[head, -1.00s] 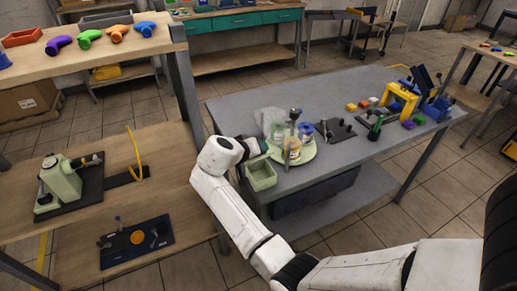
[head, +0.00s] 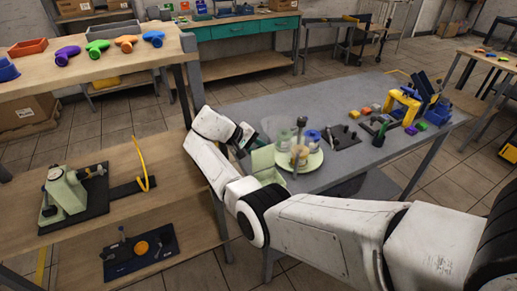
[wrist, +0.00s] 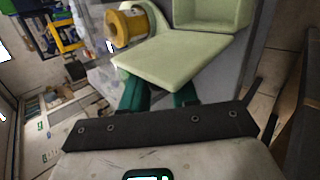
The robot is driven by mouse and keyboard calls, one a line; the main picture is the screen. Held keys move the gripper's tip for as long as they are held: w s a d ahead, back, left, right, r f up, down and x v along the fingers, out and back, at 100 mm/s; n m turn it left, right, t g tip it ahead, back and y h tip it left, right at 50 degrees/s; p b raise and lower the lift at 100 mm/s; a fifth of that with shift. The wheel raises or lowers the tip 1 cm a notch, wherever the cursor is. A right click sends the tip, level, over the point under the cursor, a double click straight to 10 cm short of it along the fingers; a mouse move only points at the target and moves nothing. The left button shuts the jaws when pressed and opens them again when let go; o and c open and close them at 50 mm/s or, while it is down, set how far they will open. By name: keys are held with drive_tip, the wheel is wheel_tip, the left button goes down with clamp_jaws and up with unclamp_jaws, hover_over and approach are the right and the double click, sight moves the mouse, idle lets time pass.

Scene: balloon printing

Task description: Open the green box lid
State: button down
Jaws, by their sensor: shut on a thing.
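The pale green box (head: 272,176) stands at the left front corner of the grey table, left of a round pale green plate. In the wrist view the box (wrist: 222,14) is at the top, partly cut off. A flat pale green panel, the lid (wrist: 172,58), extends from it toward my gripper; it also shows in the head view (head: 262,158). My gripper (wrist: 160,92), with dark green fingers, is shut on the lid's near edge. The fingertips are partly hidden beneath the panel. In the head view my gripper (head: 246,141) is behind and left of the box.
The round plate (head: 314,161) with jars and a yellow spool (head: 299,155) stands close to the right of the box. A black tool stand (head: 342,136) and coloured blocks lie farther right. A wooden shelf (head: 125,185) stands to the left, with a gap to the table.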

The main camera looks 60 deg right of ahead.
drive_tip(key=shift+w+d+f, duration=0.1)
drive_tip(key=shift+w, duration=0.1)
idle(0.4)
drive_tip(key=c, duration=1)
unclamp_jaws()
drive_tip(key=b+v, duration=0.2)
drive_tip(key=v, duration=0.8)
drive_tip(key=shift+w+r, duration=0.25)
drive_tip(key=shift+w, duration=0.05)
